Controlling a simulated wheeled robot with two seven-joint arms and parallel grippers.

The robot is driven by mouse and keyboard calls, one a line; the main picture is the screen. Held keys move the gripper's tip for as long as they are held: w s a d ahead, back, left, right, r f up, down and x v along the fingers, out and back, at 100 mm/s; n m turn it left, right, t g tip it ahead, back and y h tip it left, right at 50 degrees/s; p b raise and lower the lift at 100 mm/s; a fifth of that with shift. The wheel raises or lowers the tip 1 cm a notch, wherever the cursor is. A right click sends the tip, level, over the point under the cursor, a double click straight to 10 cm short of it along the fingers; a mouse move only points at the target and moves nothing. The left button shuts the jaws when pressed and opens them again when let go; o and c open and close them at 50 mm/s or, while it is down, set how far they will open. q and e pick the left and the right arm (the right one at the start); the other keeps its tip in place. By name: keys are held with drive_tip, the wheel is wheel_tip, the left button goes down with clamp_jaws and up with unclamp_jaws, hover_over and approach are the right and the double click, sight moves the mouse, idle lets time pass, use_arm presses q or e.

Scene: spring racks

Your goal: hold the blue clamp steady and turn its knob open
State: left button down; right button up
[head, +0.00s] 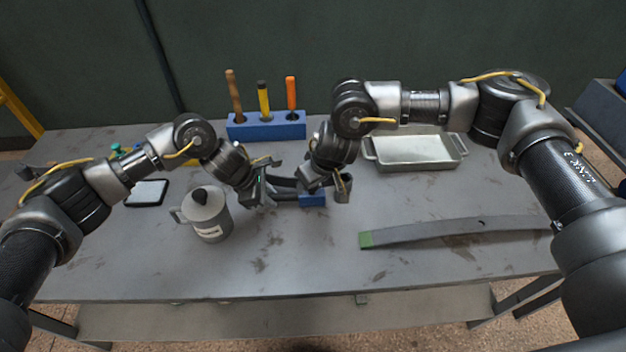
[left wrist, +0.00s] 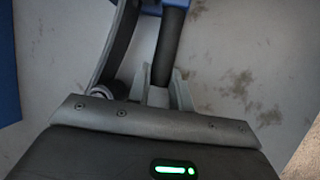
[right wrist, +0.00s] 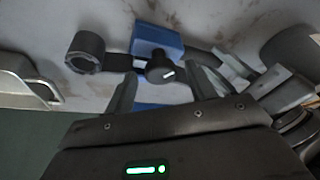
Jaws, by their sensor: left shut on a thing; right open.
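The blue clamp (head: 312,200) lies mid-table, with dark bars along it and a ring-like end (right wrist: 85,52). My left gripper (left wrist: 162,78) is shut on a dark bar of the clamp (left wrist: 171,42), left of its blue body in the head view. In the right wrist view, the dark knob (right wrist: 160,70) with a white mark sits in front of the blue body (right wrist: 157,40). My right gripper (right wrist: 166,82) is open, its fingers on either side of the knob. I cannot tell whether they touch it. In the head view, my right wrist hides part of the clamp.
A grey jug (head: 208,222) stands front left of the clamp. A blue tool block (head: 240,131) with several handles is behind. A metal tray (head: 415,155) is back right, and a long curved spring leaf (head: 450,231) lies front right. The front middle is clear.

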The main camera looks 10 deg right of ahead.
drive_tip(key=c, duration=1)
drive_tip(key=shift+o, duration=0.2)
